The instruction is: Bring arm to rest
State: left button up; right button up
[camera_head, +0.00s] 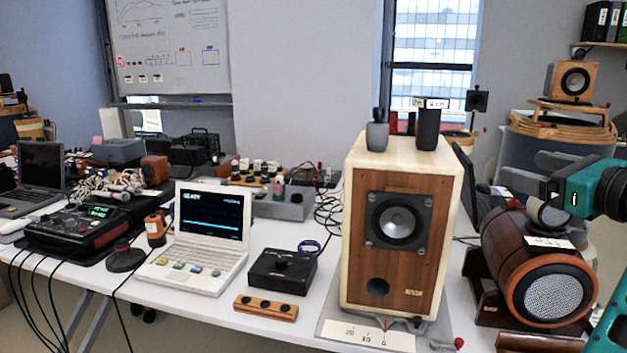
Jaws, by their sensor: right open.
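My right gripper (528,172), with dark grey fingers on a teal and black arm, comes in from the right edge. It is open, and I see nothing between its fingers. In the picture it overlaps the area just above the brown barrel-shaped speaker (500,253); I cannot tell how far apart they are in depth. My left gripper is not in view.
A wooden box speaker (412,290) stands on the white table (225,312), with dark objects on top. A white laptop (197,268), black control box (283,270) and red-black device (75,232) stand to the left. Cables hang over the front edge.

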jog(key=s+a+f+n+g+h+p, duration=0.1)
jog(key=a+f+n+g+h, duration=0.15)
jog(key=f+n, duration=0.7)
jog(key=s+a+f+n+g+h+p, duration=0.1)
jog(key=a+f+n+h, duration=0.2)
jog(key=f, duration=1.2)
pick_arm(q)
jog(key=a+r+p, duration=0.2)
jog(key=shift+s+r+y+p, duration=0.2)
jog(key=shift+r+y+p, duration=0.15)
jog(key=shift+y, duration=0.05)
pick_arm(e)
jog(key=s+a+f+n+g+y, duration=0.1)
jog(key=s+a+f+n, duration=0.4)
jog(key=s+f+n, duration=0.3)
jog(key=s+a+f+n+g+y, duration=0.1)
jog(key=s+a+f+n, duration=0.5)
jog(key=s+f+n, duration=0.3)
jog(key=s+n, duration=0.3)
jog(key=s, duration=0.1)
jog(key=shift+s+a, duration=0.15)
jog(key=shift+s, duration=0.15)
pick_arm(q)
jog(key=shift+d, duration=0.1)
pick_arm(e)
jog(key=shift+f, duration=0.1)
